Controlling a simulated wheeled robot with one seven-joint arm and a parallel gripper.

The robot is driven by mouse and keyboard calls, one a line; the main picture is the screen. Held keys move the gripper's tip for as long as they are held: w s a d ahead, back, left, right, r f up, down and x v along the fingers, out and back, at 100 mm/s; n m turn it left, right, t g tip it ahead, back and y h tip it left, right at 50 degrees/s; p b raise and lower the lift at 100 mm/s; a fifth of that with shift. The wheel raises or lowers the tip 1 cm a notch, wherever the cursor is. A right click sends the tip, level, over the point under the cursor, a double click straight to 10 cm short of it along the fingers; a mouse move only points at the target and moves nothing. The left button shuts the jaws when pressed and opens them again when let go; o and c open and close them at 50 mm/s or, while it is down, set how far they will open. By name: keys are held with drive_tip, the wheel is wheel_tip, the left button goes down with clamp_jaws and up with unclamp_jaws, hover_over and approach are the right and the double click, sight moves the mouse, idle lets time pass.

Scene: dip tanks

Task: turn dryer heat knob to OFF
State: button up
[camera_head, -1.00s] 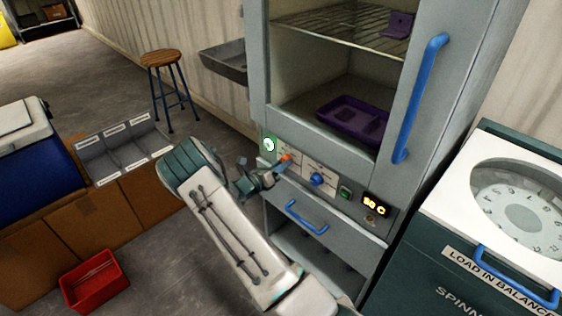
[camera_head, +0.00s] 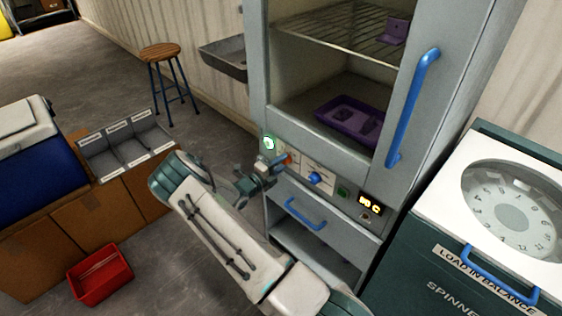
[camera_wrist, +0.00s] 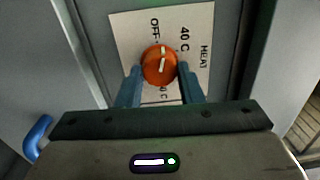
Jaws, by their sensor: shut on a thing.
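The orange heat knob (camera_wrist: 154,73) sits on a white label plate (camera_wrist: 125,28) marked HEAT, OFF and 40 C. Its white pointer line points roughly up in the wrist view, near the gap between OFF and 40 C; the exact setting is hard to tell. My gripper (camera_wrist: 160,80) has one finger on each side of the knob and is shut on it. In the head view my gripper (camera_head: 270,170) reaches the dryer's (camera_head: 256,80) control panel from the left, partly hiding the orange knob (camera_head: 286,159).
A blue knob (camera_head: 314,178), a green switch (camera_head: 342,191) and a lit display (camera_head: 370,204) lie right of the heat knob. A blue drawer handle (camera_head: 305,214) is below. The spinner (camera_head: 400,255) stands at right, a red bin (camera_head: 101,275) on the floor at left.

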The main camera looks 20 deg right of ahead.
drive_tip(key=shift+w+a+r+n+p, duration=0.1)
drive_tip(key=shift+n+p, duration=0.3)
drive_tip(key=shift+n, duration=1.2)
drive_tip(key=o, duration=1)
drive_tip(key=shift+c, duration=0.2)
drive_tip(key=b+v, duration=0.1)
drive_tip(key=v, duration=1.2)
drive_tip(key=shift+s+a, duration=0.3)
drive_tip(key=shift+a, duration=0.05)
